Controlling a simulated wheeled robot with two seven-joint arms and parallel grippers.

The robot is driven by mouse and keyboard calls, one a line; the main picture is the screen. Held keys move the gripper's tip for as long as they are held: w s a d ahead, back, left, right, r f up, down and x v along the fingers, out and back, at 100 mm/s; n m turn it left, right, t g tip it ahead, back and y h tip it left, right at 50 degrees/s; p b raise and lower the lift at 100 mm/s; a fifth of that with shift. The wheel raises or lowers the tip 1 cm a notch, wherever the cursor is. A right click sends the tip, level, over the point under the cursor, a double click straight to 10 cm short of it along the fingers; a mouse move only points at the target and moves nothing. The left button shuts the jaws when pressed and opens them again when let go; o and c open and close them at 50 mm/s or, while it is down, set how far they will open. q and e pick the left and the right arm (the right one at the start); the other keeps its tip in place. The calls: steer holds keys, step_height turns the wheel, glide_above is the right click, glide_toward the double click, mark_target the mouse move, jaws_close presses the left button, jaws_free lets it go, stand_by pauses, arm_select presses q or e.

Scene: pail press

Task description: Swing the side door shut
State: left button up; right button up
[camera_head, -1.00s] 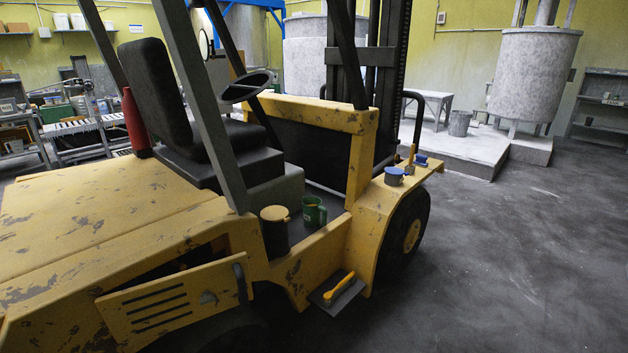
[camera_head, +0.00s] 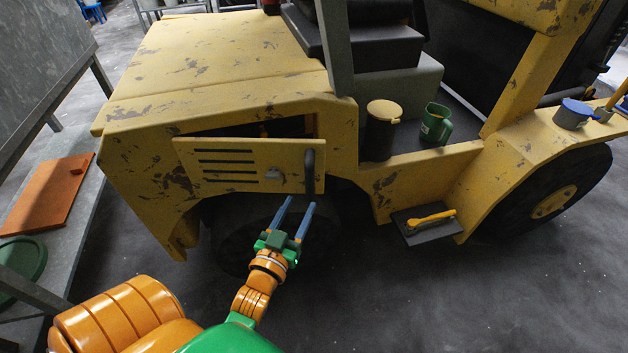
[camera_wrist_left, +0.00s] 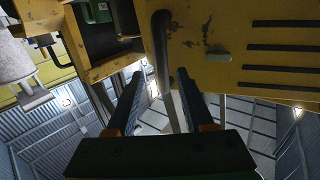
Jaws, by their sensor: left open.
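The side door (camera_head: 247,165) is a scuffed yellow panel with dark slots on the yellow forklift's flank. It stands ajar, with a dark opening showing above and behind it. A dark upright bar handle (camera_head: 310,172) is at its right end, and a small grey latch sits beside it. My left gripper (camera_head: 296,206) is open and empty, its blue fingers pointing up just below the handle. In the left wrist view, the door (camera_wrist_left: 245,50) fills the upper right, and the handle (camera_wrist_left: 162,60) runs down between the two fingers (camera_wrist_left: 160,95). My right gripper is not in view.
A dark pot with a yellow lid (camera_head: 382,125) and a green mug (camera_head: 436,122) stand on the forklift's floor. A step (camera_head: 420,230) holds a yellow-handled tool. A bench with an orange board (camera_head: 48,195) is at left. Floor is clear at lower right.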

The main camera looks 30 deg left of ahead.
mark_target(308, 187)
arm_select(q)
steer(key=b+x, duration=0.3)
steer(key=x, duration=0.4)
steer(key=shift+w+a+f, duration=0.1)
steer(key=shift+a+f, duration=0.05)
steer(key=shift+a, duration=0.05)
steer(key=c, duration=0.3)
jaws_close()
steer(key=w+a+b, duration=0.2)
steer(key=w+a, duration=0.2)
steer(key=w, duration=0.3)
steer(key=shift+b, duration=0.3)
